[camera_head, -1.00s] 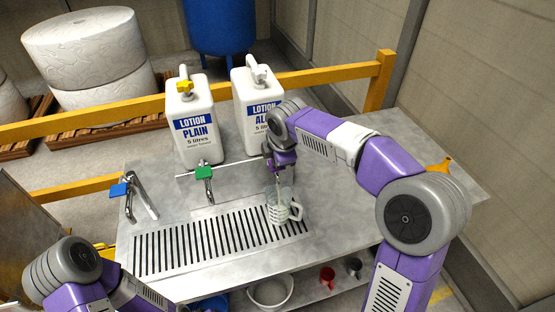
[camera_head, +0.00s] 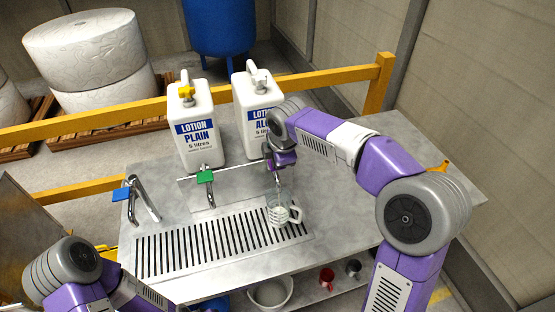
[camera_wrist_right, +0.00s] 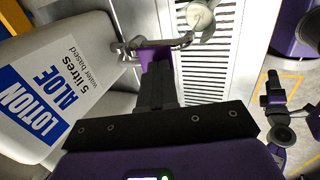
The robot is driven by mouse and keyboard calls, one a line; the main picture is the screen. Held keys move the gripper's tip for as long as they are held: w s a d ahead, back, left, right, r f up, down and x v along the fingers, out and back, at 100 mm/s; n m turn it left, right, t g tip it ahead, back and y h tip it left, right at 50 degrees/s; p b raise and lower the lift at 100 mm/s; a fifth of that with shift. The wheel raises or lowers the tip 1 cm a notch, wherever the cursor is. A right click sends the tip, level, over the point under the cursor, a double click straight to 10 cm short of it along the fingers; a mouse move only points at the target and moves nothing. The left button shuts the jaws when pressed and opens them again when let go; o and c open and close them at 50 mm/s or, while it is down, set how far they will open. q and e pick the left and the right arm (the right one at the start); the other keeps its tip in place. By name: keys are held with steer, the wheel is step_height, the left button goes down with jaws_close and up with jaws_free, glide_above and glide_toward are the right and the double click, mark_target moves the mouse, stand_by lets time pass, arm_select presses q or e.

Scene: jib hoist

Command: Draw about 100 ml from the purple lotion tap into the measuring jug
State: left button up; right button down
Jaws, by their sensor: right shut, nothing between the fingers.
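The clear measuring jug (camera_head: 279,217) stands upright on the drip grating (camera_head: 165,262), handle to the right. Something whitish shows in it, but I cannot read a level. In the right wrist view the jug (camera_wrist_right: 199,18) is under the end of a chrome spout (camera_wrist_right: 180,43).
A green tap (camera_head: 205,177) and a blue tap (camera_head: 121,194) stand to the left. Lotion Plain (camera_head: 197,140) and Lotion Aloe (camera_head: 257,115) cans stand behind the taps. An orange funnel (camera_head: 441,167) is at the right.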

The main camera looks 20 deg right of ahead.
steer(key=w+p+v, duration=0.1)
steer(key=p+v, duration=0.2)
steer(key=v, duration=0.3)
steer(key=w+r+p+v, duration=0.1)
steer(key=w+p+v, duration=0.1)
steer(key=v, duration=0.5)
steer(key=shift+s+r+p, duration=0.15)
steer(key=shift+r+p, duration=0.2)
steer(key=shift+p, duration=0.1)
